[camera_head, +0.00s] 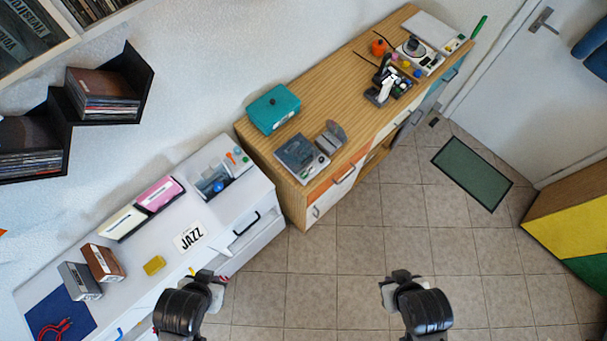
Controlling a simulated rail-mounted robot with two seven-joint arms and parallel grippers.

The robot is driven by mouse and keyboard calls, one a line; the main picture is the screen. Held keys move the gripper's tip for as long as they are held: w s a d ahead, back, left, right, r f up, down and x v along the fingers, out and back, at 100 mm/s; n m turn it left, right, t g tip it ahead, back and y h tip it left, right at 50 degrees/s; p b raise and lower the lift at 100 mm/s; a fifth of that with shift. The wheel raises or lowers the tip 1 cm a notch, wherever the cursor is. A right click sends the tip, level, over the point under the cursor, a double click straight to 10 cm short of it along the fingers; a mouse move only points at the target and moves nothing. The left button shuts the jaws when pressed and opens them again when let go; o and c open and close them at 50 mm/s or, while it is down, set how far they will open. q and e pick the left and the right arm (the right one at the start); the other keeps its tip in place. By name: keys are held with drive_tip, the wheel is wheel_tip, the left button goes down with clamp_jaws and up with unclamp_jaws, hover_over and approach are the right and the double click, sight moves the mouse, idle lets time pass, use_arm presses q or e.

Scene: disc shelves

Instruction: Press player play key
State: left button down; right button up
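Several devices could be the player, and I cannot tell for certain which one is. A grey and white device (296,153) with a dark square top sits on the wooden cabinet. A pale unit (237,160) with small green and orange parts stands on the white cabinet, with a blue round item (214,184) in its recess. A device with a round dial or platter (414,48) is at the cabinet's far end. Key markings are too small to read. My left gripper (208,278) is near the white cabinet's front edge. My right gripper (391,284) is above the floor. Neither visibly holds anything.
The wooden cabinet (352,66) also bears a teal box (273,108) and a small black and white apparatus (382,82).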

clamp_jaws()
drive_tip(key=shift+d, duration=0.15)
idle(0.9)
